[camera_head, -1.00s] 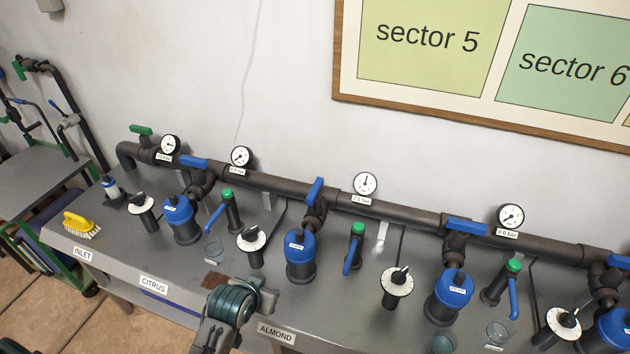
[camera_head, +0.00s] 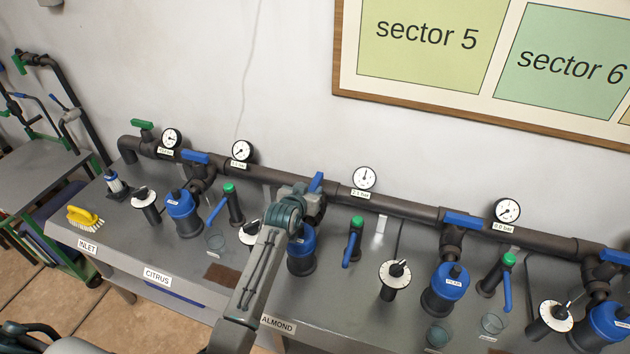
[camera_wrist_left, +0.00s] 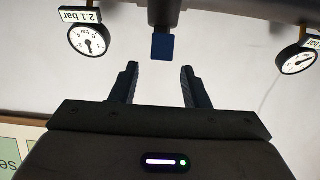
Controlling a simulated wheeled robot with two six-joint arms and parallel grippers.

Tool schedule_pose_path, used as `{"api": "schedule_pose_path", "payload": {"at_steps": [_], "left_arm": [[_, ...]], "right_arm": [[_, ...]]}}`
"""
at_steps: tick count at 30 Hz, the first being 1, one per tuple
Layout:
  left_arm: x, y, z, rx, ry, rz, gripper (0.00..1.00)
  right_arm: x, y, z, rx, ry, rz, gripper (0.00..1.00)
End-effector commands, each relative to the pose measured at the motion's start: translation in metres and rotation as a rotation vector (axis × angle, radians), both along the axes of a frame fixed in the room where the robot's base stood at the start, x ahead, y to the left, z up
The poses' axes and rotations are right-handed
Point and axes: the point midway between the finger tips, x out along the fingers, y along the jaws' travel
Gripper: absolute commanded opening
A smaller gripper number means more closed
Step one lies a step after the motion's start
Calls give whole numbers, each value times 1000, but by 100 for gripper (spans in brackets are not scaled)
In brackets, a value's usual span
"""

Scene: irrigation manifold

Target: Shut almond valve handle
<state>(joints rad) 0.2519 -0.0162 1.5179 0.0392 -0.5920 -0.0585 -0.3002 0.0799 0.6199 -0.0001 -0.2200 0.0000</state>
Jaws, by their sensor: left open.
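The almond valve has a blue handle (camera_head: 317,182) on the branch pipe above the ALMOND label (camera_head: 278,326). The handle points across the main pipe, unlike the blue handles on the neighbouring branches. My left gripper (camera_head: 318,197) is at the handle and partly hides it and the branch pipe in the head view. In the left wrist view the gripper (camera_wrist_left: 160,70) is open, and the blue handle's end (camera_wrist_left: 162,47) is centred just beyond the fingertips. Nothing is between the fingers. My right gripper is not in view.
The main pipe (camera_head: 395,208) runs along the wall behind. The 2.1 bar gauge (camera_head: 364,178) is right of the handle. A blue-capped filter (camera_head: 301,262) stands below my left arm, with a green-topped valve (camera_head: 355,240) on its right. A yellow brush (camera_head: 84,217) lies far left.

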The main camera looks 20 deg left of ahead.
Motion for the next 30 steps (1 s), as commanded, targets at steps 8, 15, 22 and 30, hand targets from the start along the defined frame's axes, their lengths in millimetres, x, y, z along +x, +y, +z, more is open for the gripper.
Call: {"api": "schedule_pose_path", "payload": {"at_steps": [8, 15, 22, 30], "left_arm": [[37, -1, -13, 0, 1, 0, 42], [54, -2, -22, 0, 1, 0, 42], [58, -2, -25, 0, 1, 0, 42], [58, -2, -25, 0, 1, 0, 24]], "right_arm": [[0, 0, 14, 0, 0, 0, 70], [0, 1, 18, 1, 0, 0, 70], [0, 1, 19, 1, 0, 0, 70], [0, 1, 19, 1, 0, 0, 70]]}}
